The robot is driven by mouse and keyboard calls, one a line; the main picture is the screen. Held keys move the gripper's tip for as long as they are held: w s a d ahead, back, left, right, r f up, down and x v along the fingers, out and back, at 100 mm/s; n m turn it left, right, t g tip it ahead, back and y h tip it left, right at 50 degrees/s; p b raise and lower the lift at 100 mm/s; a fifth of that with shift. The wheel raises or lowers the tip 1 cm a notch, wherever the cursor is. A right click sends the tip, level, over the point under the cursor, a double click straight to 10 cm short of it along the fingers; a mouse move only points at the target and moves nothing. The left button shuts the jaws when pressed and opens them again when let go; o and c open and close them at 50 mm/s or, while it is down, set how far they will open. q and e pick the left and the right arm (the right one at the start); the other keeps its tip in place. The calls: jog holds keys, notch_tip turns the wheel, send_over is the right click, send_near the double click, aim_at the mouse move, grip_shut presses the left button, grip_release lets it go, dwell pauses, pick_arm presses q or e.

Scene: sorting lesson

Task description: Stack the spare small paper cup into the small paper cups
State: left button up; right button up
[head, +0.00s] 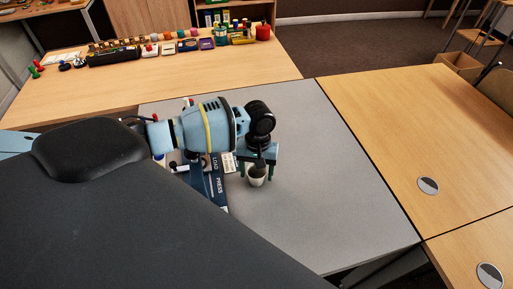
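A small white paper cup (257,180) stands upright on the grey table, its dark inside facing up. My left gripper (256,176) points down over it, with one dark green finger on each side of the cup. The fingers look open, with a narrow gap to the cup's sides. I cannot tell whether this is the spare cup or the stacked cups; no second paper cup can be made out. My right gripper is not in view.
A dark blue board (221,196) marked LOAD and PRESS lies left of the cup, partly hidden by my arm. The grey table (330,190) is clear to the right. Wooden tables (420,130) adjoin it; the far one holds a row of small items.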

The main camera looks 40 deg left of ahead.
aim_at(258, 176)
pick_arm(q)
jog(key=shift+o, duration=0.4)
jog(key=shift+r, duration=0.3)
notch_tip(258, 176, up, 12)
jog(key=w+p, duration=0.1)
jog(key=shift+w+a+f, duration=0.2)
jog(key=shift+w+a, duration=0.1)
jog(key=shift+a, duration=0.1)
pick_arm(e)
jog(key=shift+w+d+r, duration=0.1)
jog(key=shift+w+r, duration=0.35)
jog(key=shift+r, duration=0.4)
